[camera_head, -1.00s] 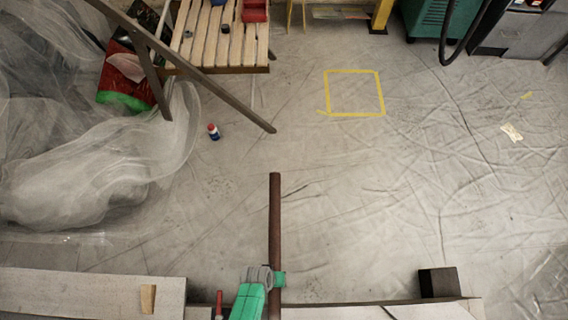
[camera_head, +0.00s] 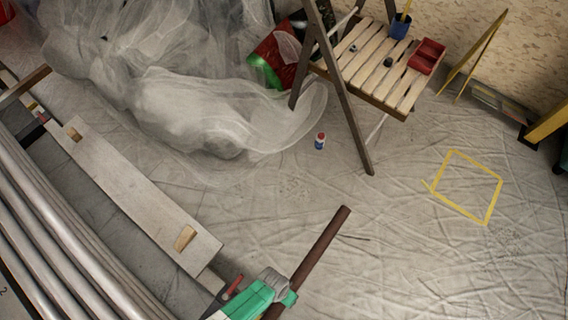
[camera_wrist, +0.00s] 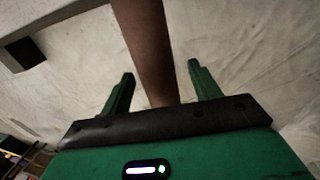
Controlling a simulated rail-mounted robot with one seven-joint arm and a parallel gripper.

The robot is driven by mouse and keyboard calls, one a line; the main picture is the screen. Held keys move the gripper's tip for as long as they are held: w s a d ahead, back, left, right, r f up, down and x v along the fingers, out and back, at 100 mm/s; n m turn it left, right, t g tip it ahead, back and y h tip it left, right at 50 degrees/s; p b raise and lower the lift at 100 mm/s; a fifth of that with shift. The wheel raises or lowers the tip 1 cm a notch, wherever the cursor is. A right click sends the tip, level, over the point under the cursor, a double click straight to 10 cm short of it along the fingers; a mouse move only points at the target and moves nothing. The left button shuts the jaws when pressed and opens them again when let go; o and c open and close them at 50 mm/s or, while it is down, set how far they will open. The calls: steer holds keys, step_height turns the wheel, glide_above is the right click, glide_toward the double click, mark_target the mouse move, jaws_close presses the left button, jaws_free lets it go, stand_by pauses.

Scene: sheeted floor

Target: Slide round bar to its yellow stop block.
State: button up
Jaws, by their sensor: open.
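The round bar (camera_head: 325,240) is a dark brown rod. In the head view it runs from the bottom edge up to the right, its far end over the sheeted floor. My green gripper (camera_head: 284,292) is at its lower part. In the wrist view the bar (camera_wrist: 145,40) passes between the two spread fingers of my gripper (camera_wrist: 160,69), with gaps visible on both sides. The gripper is open around the bar. The bar's lower end is hidden by the gripper. I cannot make out a yellow stop block in either current view.
A grey plank (camera_head: 140,185) with small wooden blocks (camera_head: 185,238) lies left of my gripper, beside several long pipes (camera_head: 60,235). A dark block (camera_wrist: 22,53) shows in the wrist view.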

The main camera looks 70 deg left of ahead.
step_height(320, 180, up, 7)
steer(key=a+p, duration=0.1)
steer(key=p, duration=0.3)
steer(key=shift+s, duration=0.45)
steer(key=shift+a+r, duration=0.1)
